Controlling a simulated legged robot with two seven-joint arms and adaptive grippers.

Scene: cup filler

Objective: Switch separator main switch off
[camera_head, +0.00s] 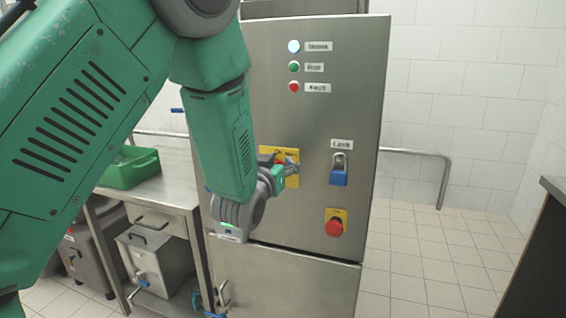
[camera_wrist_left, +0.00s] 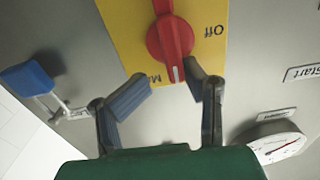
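The main switch is a red rotary knob (camera_wrist_left: 172,38) on a yellow plate (camera_wrist_left: 125,25), seen close up in the left wrist view. The knob's white mark points toward my gripper, and the word "Off" is printed beside it on the right. In the head view the yellow plate (camera_head: 294,181) is mostly hidden by my left arm. My left gripper (camera_wrist_left: 168,84) is open, its two fingers spread just below the knob's marked end. Whether a finger touches the knob I cannot tell. In the head view the left gripper (camera_head: 284,165) is at the cabinet front. My right gripper is out of view.
The steel cabinet (camera_head: 345,70) also carries a blue padlock (camera_head: 339,176), a red emergency button (camera_head: 334,227) and several lights. A round gauge (camera_wrist_left: 278,143) sits near the gripper's right side. A green crate (camera_head: 130,170) stands on a table at left.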

